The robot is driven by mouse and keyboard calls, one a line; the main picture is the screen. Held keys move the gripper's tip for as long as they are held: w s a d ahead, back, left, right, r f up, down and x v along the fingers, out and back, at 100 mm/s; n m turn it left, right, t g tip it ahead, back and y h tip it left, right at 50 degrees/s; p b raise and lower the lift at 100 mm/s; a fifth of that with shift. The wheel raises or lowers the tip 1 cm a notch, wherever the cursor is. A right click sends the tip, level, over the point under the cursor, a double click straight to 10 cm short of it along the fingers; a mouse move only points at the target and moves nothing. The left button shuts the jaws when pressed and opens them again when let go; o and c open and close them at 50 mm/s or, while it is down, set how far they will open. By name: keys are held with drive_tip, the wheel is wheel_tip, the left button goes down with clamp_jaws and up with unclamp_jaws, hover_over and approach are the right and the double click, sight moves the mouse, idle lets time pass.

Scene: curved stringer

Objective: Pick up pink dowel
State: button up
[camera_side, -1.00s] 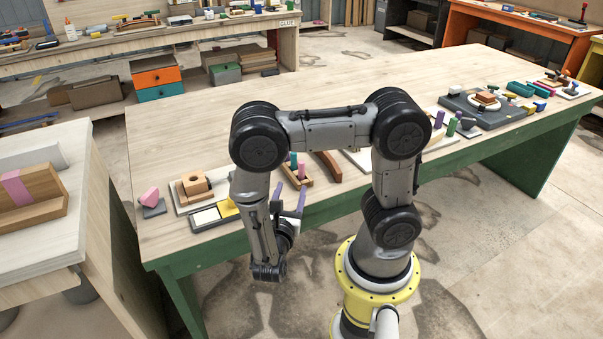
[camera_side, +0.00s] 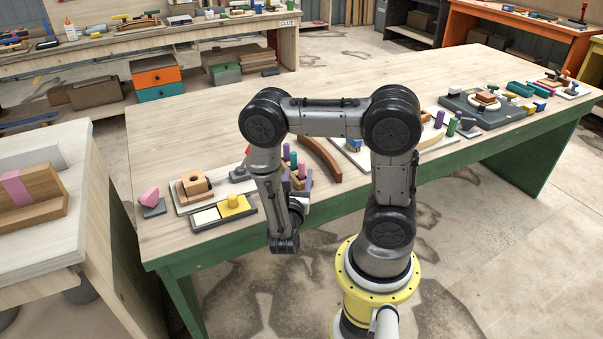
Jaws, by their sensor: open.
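I see nothing between the fingers.
A curved brown wooden piece (camera_side: 322,158) lies right of the holder. Several parts crowd the table's right end. The table's back half is clear.

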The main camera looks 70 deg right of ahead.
sight(301, 167)
drive_tip(key=shift+w+d+f, duration=0.1)
drive_tip(key=shift+d, duration=0.95)
drive_tip(key=shift+w+d, duration=0.1)
drive_tip(key=shift+d, duration=0.95)
drive_tip(key=shift+w+d, duration=0.2)
drive_tip(key=shift+d, duration=0.45)
clamp_jaws()
